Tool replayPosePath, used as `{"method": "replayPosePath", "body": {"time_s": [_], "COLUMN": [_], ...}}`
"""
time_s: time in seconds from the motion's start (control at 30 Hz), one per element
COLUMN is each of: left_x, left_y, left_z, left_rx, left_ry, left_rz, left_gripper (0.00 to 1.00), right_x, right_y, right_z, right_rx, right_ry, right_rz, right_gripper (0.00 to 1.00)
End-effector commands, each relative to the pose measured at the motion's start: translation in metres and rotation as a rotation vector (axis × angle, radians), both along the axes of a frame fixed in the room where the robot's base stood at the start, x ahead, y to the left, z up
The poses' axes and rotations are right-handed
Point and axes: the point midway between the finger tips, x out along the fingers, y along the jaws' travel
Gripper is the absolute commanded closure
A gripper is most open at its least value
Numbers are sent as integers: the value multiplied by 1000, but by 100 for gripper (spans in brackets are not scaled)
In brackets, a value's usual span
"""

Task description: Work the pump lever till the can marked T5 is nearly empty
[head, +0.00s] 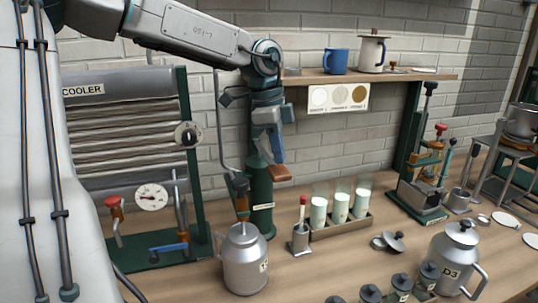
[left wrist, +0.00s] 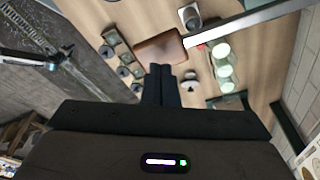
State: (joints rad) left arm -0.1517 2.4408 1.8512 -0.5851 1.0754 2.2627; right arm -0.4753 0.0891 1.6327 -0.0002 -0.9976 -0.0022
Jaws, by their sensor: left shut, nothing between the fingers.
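The pump is a green column (head: 260,205) against the brick wall, with a brown wooden lever handle (head: 279,173) sticking out to the right. The handle also shows in the left wrist view (left wrist: 160,48), ahead of the fingers. My left gripper (head: 276,158) is shut and empty, pointing down just above the handle; I cannot tell whether it touches it. A grey metal can (head: 242,275) stands upright below the pump's copper spout (head: 241,207). Its label is partly turned away; a T shows, the rest is unclear. Its contents are hidden. My right gripper is not in view.
A tray (head: 345,230) with three milk glasses and a small pot with a red-tipped stick (head: 300,238) stand right of the can. A can marked D3 (head: 455,262) and several small cans are in front. The cooler (head: 130,130) stands left.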

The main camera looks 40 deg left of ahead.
Motion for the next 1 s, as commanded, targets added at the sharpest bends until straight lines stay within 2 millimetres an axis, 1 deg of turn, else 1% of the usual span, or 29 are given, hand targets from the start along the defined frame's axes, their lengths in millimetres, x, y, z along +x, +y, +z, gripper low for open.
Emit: {"method": "replayPosePath", "body": {"time_s": [0.3,0.43,1.0], "left_x": [0,0,0], "left_y": [0,0,0], "left_z": [-1,-6,-64], "left_rx": [0,0,0], "left_ry": [0,0,0], "left_rz": [0,0,0], "left_gripper": [100,100,100], "right_x": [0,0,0], "right_y": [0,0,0], "right_z": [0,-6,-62], "right_rx": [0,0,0], "right_ry": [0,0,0], "right_rz": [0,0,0], "right_gripper": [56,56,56]}}
